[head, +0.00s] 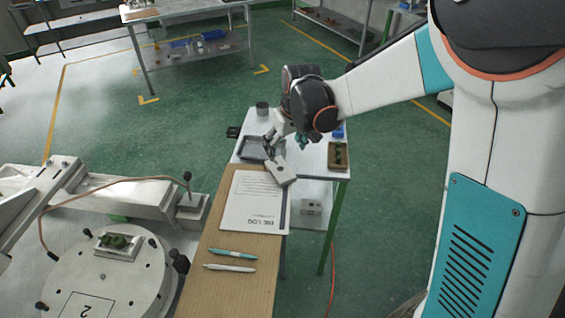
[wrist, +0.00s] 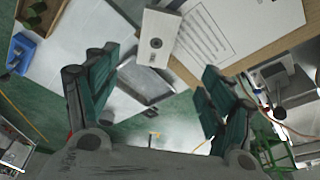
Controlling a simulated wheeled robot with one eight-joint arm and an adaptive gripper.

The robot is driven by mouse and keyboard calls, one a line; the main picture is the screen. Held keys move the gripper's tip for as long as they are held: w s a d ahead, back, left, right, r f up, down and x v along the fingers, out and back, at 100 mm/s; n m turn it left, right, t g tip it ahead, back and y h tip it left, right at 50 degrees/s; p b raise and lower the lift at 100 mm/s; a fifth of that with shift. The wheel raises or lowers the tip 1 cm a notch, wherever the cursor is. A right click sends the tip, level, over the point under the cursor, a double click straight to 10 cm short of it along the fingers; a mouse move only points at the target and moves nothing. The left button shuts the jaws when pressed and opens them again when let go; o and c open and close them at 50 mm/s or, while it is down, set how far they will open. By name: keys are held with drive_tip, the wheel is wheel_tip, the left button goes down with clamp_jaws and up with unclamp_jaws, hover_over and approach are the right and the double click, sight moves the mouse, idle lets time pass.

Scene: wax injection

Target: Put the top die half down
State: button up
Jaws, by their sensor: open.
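The top die half (head: 281,172), a pale grey block with a small round hole, is at the corner of the document board, near the dark tray. In the wrist view the die half (wrist: 158,38) shows beyond and between my spread fingertips. My gripper (head: 272,147) is open just above its far end, and its teal fingers also show in the wrist view (wrist: 161,65). I see no finger closed on the block. Whether the block lies flat is hard to tell. Another die half (head: 116,246) with green wax pieces lies on the round turntable.
A grey tray (head: 250,149) and a dark cup (head: 262,108) stand on the white table (head: 313,156). A wooden box (head: 338,163) with green pieces is at its right. The board holds a paper (head: 252,204) and two pens (head: 232,254). Another block (head: 311,207) is on the lower shelf.

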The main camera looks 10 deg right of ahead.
drive_tip(key=b, duration=0.2)
hover_over(281, 169)
drive_tip(key=s, duration=0.2)
wheel_tip(281, 169, down, 8)
drive_tip(key=shift+f, duration=0.1)
drive_tip(key=x, duration=0.3)
drive_tip(key=b+x, duration=0.1)
drive_tip(key=x, duration=0.1)
drive_tip(key=shift+w+d, duration=0.25)
drive_tip(key=shift+f+b, duration=0.3)
drive_tip(key=shift+s, duration=0.1)
drive_tip(key=c, duration=1.5)
drive_tip(key=shift+o, duration=0.2)
drive_tip(key=shift+r, duration=0.15)
